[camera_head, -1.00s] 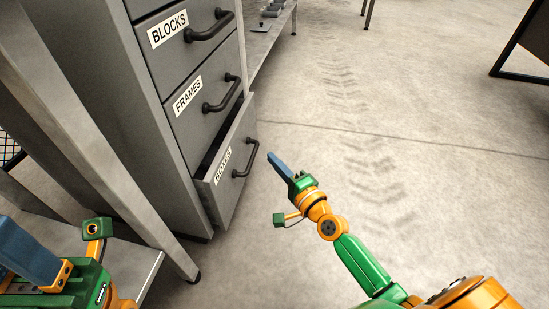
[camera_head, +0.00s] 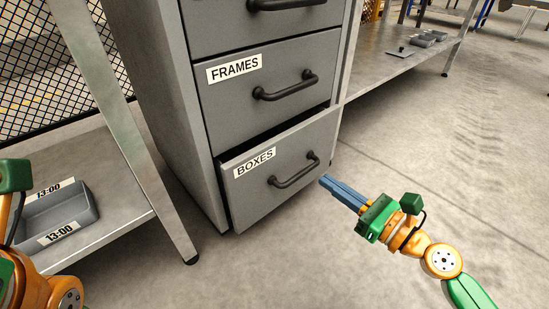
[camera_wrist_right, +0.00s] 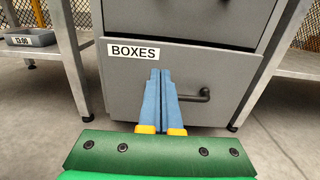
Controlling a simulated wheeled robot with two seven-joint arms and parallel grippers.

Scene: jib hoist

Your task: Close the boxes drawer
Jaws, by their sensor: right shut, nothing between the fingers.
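The BOXES drawer (camera_head: 283,180) is the bottom drawer of a grey cabinet and stands partly open, with a dark gap along its top edge. Its black bar handle (camera_head: 294,170) is on the front. In the right wrist view the drawer front (camera_wrist_right: 195,72) fills the middle, with the handle (camera_wrist_right: 196,97) just right of the fingertips. My right gripper (camera_head: 326,181) is shut and empty, its blue fingers pointing at the drawer front near the handle's right end. I cannot tell whether they touch it. My left arm shows at the left edge, but its fingers are out of view.
The FRAMES drawer (camera_head: 270,87) above is shut. A metal shelf with a grey bin (camera_head: 58,214) labelled 13:00 stands left of the cabinet. A low metal bench (camera_head: 385,62) stands to the right. The floor in front and to the right is clear.

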